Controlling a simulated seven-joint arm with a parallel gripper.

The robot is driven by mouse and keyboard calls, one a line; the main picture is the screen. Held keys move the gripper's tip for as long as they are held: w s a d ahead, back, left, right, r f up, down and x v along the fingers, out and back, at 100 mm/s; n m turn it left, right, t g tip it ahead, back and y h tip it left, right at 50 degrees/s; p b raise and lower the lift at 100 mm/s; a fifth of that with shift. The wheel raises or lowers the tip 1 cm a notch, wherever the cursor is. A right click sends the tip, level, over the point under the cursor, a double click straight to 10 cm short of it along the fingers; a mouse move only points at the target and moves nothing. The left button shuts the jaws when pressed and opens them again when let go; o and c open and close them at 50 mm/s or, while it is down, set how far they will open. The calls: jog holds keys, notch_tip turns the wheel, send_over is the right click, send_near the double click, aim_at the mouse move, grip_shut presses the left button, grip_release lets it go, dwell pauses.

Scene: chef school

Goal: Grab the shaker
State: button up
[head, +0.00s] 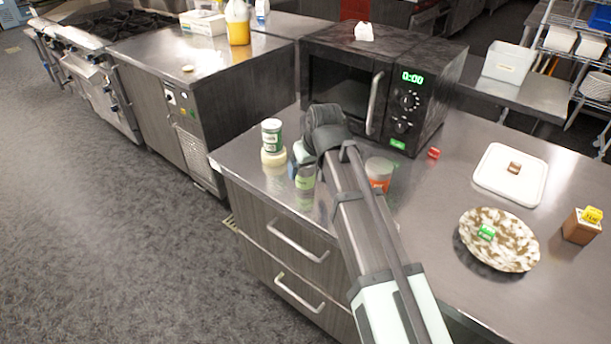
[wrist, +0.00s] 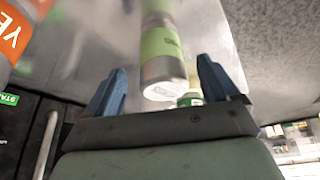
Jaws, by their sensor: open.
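A shaker-like cylinder (head: 305,180) with a green label stands on the steel counter near its left edge, partly hidden by my arm. In the wrist view the green-labelled cylinder (wrist: 162,45), with pale ends, appears between the lines of my two blue fingers. My gripper (wrist: 163,72) is open, with a finger on either side of the cylinder in the picture. I cannot tell whether either finger touches it. In the head view my gripper (head: 298,166) is largely hidden by my wrist, right beside the cylinder.
An orange-labelled container (head: 379,170) stands right of my arm. A black microwave (head: 385,85) is behind. A patterned plate (head: 500,250) and white tray (head: 490,175) lie at right.

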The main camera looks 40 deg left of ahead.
jog(key=x, duration=0.4)
jog(key=shift+a, duration=0.25)
jog(key=c, duration=1.2)
